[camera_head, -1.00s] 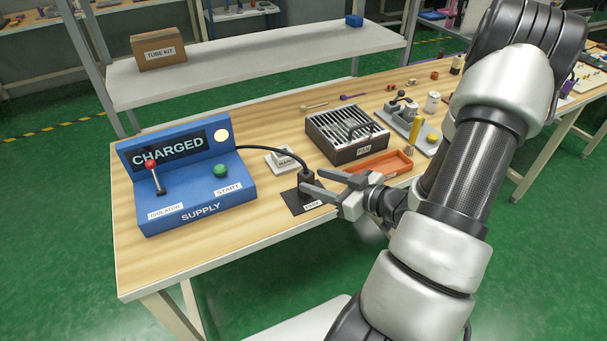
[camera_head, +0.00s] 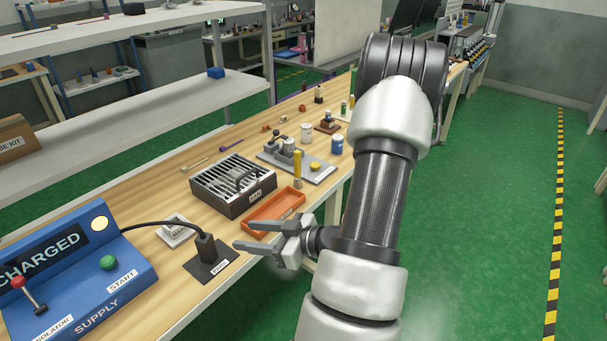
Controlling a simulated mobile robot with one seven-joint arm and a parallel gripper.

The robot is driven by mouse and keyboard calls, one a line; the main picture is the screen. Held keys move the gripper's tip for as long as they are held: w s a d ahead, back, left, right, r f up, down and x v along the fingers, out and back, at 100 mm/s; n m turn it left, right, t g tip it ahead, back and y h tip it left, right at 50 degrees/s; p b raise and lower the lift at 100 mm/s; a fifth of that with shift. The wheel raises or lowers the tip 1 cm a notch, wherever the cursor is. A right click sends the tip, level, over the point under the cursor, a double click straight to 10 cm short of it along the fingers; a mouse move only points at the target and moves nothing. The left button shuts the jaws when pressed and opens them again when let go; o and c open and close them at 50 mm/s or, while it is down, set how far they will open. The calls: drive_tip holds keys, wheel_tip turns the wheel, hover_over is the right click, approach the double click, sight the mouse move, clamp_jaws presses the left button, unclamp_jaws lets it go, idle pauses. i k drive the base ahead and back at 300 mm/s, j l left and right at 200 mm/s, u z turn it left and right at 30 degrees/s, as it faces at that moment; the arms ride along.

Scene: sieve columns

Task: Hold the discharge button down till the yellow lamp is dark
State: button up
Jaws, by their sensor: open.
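The blue supply box (camera_head: 105,291) stands at the lower left of the bench, partly cut off by the picture edge. Its screen reads CHARGED. The round lamp (camera_head: 99,223) at its upper right is lit pale yellow. No button is legibly marked discharge. A yellow round button (camera_head: 315,166) sits on a grey plate with a metal fixture, farther along the bench. My gripper (camera_head: 239,232) is open and empty, its fingers pointing left over the front edge of the bench, right of a black plug (camera_head: 206,248) and near an orange tray (camera_head: 273,208).
The plug stands on a dark plate, with a cable to the supply box. A green START button (camera_head: 107,263) and a red-knobbed lever (camera_head: 25,290) are on that box. A slotted dark box (camera_head: 233,187) and a yellow upright cylinder (camera_head: 297,168) stand behind the tray. Green floor is free at right.

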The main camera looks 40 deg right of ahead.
sight(315, 166)
drive_tip(key=z, duration=1.3)
